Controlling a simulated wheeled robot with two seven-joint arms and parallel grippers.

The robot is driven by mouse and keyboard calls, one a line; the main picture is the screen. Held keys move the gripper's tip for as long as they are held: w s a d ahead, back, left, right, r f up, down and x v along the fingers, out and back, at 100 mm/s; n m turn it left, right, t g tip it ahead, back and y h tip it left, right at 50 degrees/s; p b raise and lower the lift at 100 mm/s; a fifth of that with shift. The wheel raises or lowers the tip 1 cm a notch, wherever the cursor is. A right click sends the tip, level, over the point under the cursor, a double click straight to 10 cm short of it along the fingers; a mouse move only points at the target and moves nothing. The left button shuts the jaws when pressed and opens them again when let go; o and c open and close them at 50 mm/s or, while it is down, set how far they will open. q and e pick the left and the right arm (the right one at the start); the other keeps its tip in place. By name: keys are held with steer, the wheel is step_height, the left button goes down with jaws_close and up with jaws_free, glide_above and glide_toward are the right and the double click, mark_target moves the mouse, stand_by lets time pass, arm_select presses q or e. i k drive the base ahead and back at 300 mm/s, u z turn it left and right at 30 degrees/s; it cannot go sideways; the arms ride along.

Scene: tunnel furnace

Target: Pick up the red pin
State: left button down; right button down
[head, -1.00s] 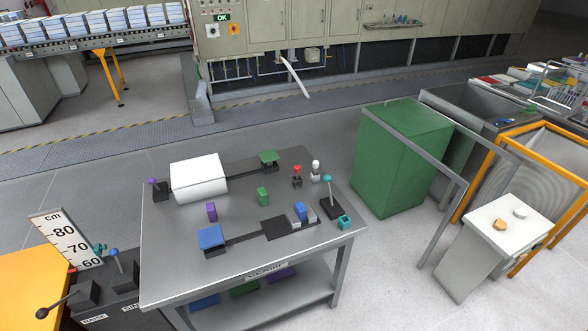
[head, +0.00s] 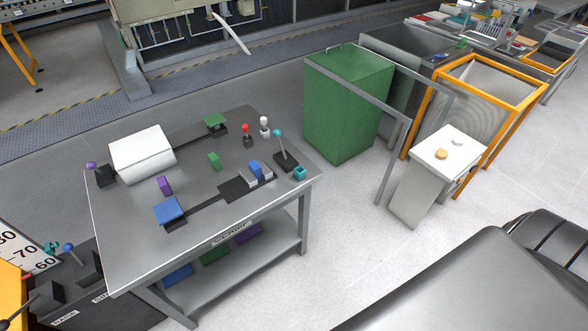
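A small pin with a red top (head: 246,129) stands upright on a dark base near the back right part of the grey table. A similar white-topped pin (head: 264,126) stands just right of it. Neither of my grippers is in view, and nothing touches the red pin. A large dark grey rounded part, likely mine, fills the lower right corner.
A green cabinet (head: 345,105) stands behind right.

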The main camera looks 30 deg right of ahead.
mark_target(245, 127)
steer(key=z, duration=2.1)
steer(key=i, duration=2.05)
steer(key=u, duration=3.6)
